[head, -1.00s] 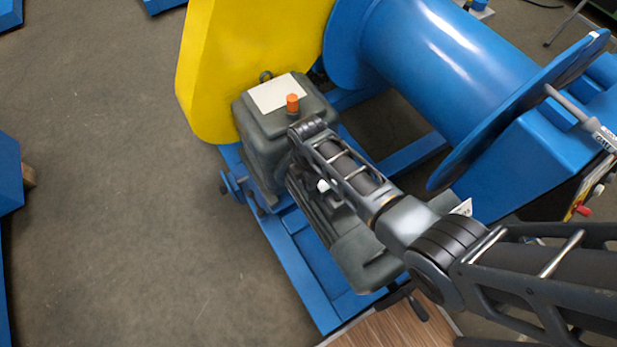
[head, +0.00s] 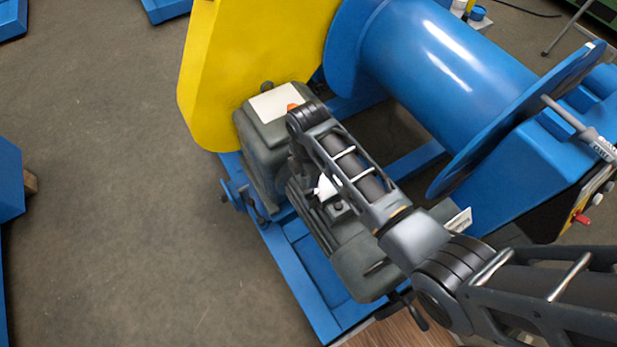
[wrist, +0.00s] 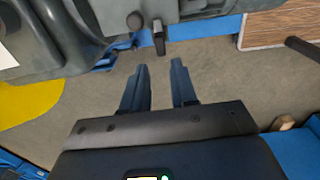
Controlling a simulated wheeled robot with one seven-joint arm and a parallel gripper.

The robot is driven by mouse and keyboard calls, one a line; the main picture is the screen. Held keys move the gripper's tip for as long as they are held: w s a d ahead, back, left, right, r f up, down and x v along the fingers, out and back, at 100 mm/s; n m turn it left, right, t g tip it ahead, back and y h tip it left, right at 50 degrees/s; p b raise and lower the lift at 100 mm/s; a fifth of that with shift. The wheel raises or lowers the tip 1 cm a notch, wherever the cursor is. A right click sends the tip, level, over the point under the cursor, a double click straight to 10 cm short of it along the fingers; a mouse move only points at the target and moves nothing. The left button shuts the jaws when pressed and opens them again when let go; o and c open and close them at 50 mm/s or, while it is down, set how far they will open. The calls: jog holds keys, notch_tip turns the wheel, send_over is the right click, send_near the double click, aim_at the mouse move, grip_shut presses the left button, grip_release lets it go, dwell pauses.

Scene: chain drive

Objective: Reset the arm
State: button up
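My gripper (wrist: 160,85) shows in the wrist view with its two dark fingers apart and nothing between them. It points over the grey floor, close to the dark grey gearbox and motor unit at the top of that view. In the head view my arm (head: 355,180) reaches from the lower right across the motor (head: 368,262) to the gearbox (head: 268,125). The arm hides my gripper there.
A yellow guard (head: 245,65) stands behind the gearbox. A large blue drum (head: 440,65) is at the upper right, with a control box (head: 565,205) beside it. The blue base frame (head: 290,270) lies under the motor. Open floor (head: 110,180) stretches to the left.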

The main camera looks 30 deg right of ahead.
dwell(0.5)
jog(key=s+a+f+m+t, duration=0.2)
jog(key=s, duration=0.3)
jog(key=s+a+f+m+t, duration=0.2)
jog(key=s, duration=0.3)
jog(key=s+r+m+t, duration=0.3)
jog(key=s+r+m, duration=0.15)
jog(key=s, duration=0.45)
jog(key=s+d+r+m+t, duration=0.2)
jog(key=s+r+m+t, duration=0.2)
jog(key=s+r, duration=0.4)
jog(key=s+d+r+m+t, duration=0.2)
jog(key=s+r+m, duration=0.3)
jog(key=r, duration=1.6)
jog(key=s+t, duration=0.1)
jog(key=s, duration=0.2)
jog(key=shift+d+m+t, duration=0.15)
jog(key=shift+m+t, duration=0.2)
jog(key=shift+t, duration=0.05)
